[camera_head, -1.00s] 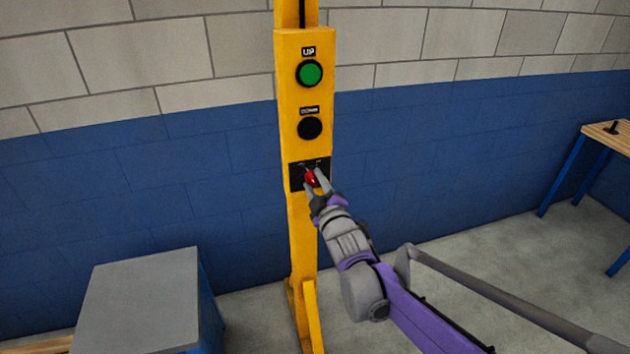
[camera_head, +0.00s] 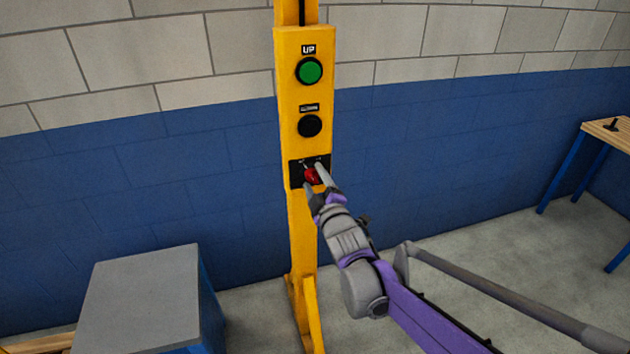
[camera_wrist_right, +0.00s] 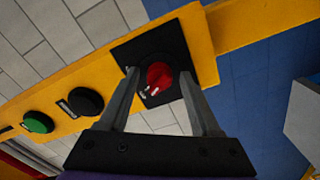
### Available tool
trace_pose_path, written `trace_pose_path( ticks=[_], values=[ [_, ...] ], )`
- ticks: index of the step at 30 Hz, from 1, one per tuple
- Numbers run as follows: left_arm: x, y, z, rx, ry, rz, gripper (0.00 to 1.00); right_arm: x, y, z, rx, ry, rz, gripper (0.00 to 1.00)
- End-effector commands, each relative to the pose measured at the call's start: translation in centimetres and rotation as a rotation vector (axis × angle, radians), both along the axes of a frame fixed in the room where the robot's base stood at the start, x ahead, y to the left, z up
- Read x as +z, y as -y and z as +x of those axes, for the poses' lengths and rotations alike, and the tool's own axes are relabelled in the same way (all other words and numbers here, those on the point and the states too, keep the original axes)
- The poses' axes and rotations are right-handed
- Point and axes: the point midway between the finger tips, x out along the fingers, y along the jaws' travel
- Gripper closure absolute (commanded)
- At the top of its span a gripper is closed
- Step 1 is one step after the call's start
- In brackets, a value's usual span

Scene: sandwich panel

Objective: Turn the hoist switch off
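The hoist switch is a red rotary knob (camera_head: 311,177) on a black plate (camera_head: 295,176), low on the yellow control column. In the right wrist view the knob (camera_wrist_right: 159,77) shows from close up, with white marks at its lower left. My right gripper (camera_head: 313,174) is at the knob, one finger on each side. The small lettering on the plate is too small to read. My left gripper is not in view.
Above the switch are a green UP button (camera_head: 309,71) and a black button (camera_head: 310,126) on the yellow column (camera_head: 303,240). A grey-topped blue cabinet (camera_head: 140,290) stands at lower left. A wooden-topped table (camera_head: 608,133) is at right. A blue and white block wall is behind.

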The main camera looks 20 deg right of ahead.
Motion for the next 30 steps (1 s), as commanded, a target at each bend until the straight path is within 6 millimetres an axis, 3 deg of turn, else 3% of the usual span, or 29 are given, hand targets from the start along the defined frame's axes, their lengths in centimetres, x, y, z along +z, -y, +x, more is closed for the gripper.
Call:
trace_pose_path(
  ticks=[11,14,24,30],
  values=[
    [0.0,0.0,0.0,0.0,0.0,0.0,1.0,0.0,0.0,-0.4,0.0,0.0,0.001,0.29],
    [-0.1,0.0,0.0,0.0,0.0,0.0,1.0,0.0,0.1,-1.5,0.0,0.0,0.001,0.29],
    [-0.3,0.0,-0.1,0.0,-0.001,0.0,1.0,0.0,0.3,-8.0,0.0,0.0,0.001,0.29],
    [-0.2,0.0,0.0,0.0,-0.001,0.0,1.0,0.0,0.4,-10.3,0.0,0.001,0.001,0.29]
  ],
)
